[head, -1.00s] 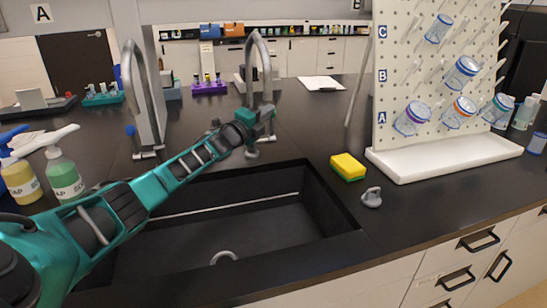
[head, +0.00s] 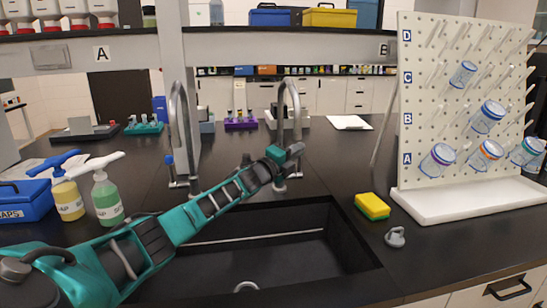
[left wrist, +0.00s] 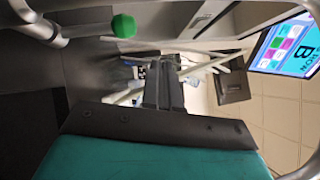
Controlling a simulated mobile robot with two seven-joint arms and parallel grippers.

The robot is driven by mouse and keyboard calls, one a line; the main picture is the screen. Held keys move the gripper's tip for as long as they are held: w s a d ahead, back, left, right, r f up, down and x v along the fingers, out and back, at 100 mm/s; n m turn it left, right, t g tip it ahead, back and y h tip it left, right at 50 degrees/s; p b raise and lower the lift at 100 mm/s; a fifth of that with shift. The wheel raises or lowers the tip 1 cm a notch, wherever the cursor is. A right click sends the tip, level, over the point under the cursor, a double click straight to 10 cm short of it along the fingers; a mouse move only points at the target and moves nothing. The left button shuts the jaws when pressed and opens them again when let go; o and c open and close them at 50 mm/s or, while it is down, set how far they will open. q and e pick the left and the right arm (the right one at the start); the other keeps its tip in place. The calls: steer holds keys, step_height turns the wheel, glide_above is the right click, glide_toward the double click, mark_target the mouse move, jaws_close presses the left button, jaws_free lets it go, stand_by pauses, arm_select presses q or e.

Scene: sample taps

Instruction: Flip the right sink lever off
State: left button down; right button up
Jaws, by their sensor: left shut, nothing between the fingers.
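The right tap (head: 296,108), a grey gooseneck, stands behind the sink (head: 330,225). My left arm reaches across the sink to it. My left gripper (head: 296,150) is at the tap's lower stem and hides part of it. Its lever cannot be made out in the head view. In the left wrist view the dark fingers (left wrist: 164,90) are together with nothing held. A round green knob (left wrist: 123,26) shows there beside a grey pipe, apart from the fingers; it may be the lever's end. My right gripper is not in view.
The left tap (head: 180,120) with a blue-ended lever (head: 168,160) stands behind my left arm. Soap bottles (head: 107,198) are at the left. A yellow sponge (head: 372,206), a grey stopper-like piece (head: 395,237) and a pegboard rack (head: 425,130) are at the right.

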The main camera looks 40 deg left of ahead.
arm_select(q)
steer(key=s+r, duration=0.1)
steer(key=s, duration=0.8)
steer(key=shift+s+a+r, duration=0.3)
steer(key=shift+a+r, duration=0.1)
